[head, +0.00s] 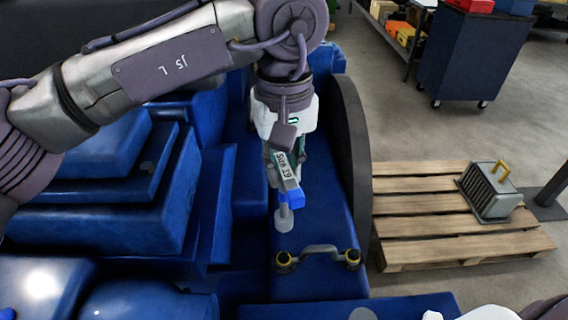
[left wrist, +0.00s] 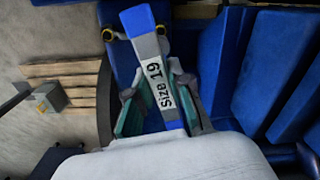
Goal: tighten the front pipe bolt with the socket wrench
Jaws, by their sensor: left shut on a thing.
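My left gripper (head: 284,160) is shut on the socket wrench (head: 290,180), which has a grey handle, a "Size 19" label and a blue end. A grey socket (head: 284,218) hangs below that end, above the blue engine (head: 325,205) and apart from the pipe. The small grey pipe (head: 318,249) has a brass-coloured bolt at its left end (head: 283,262) and another at its right end (head: 352,258). My right gripper is not seen.
A dark curved rim (head: 350,150) rises right of the wrench. Stepped blue engine blocks (head: 110,215) stand left. A wooden pallet (head: 425,215) with a grey vented box (head: 490,190) lies on the floor at right. A blue cabinet (head: 470,55) stands behind.

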